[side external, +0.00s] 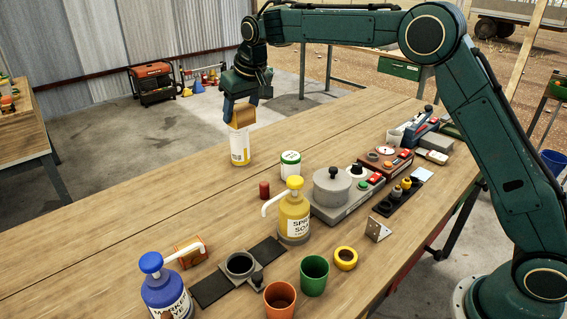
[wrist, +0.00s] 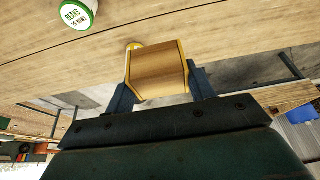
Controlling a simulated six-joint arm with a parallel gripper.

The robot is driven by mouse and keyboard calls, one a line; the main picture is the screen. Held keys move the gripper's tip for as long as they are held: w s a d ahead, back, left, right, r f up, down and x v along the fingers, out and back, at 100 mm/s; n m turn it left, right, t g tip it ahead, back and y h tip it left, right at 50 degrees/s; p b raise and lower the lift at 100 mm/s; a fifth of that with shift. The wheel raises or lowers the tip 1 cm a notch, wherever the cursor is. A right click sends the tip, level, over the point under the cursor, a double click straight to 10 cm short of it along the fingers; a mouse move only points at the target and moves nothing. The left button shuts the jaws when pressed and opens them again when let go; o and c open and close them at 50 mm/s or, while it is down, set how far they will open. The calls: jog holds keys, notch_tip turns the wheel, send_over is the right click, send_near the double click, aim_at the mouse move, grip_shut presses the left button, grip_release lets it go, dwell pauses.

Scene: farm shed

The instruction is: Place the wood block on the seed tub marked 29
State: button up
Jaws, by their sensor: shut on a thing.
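My gripper (side external: 240,105) is shut on the wood block (side external: 242,117), one finger on each side of it. The block also shows in the wrist view (wrist: 158,72). In the side view it appears right over a white tub with a yellow band (side external: 240,149); I cannot tell whether they touch. In the wrist view the block hides most of that tub, leaving a bit of yellow rim (wrist: 134,46). A white tub with a green rim (side external: 290,164) stands apart to the right. Its label in the wrist view (wrist: 77,15) reads "BEANS" and a small line that looks like 29.
A yellow pump bottle (side external: 294,217), a dark red cylinder (side external: 264,190) and a grey pot on a scale (side external: 332,187) stand nearby. A blue pump bottle (side external: 165,285) and cups are nearer the front. The table (side external: 110,215) left of the yellow-banded tub is bare.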

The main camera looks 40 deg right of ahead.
notch_tip(320, 180, up, 5)
send_over(287, 153)
jog(key=s, duration=0.2)
jog(key=shift+w+f, duration=0.1)
jog(key=shift+f, duration=9.7)
jog(key=shift+f, duration=0.15)
jog(key=o, duration=1)
jog(key=v, duration=1.2)
jog(key=shift+a, duration=0.15)
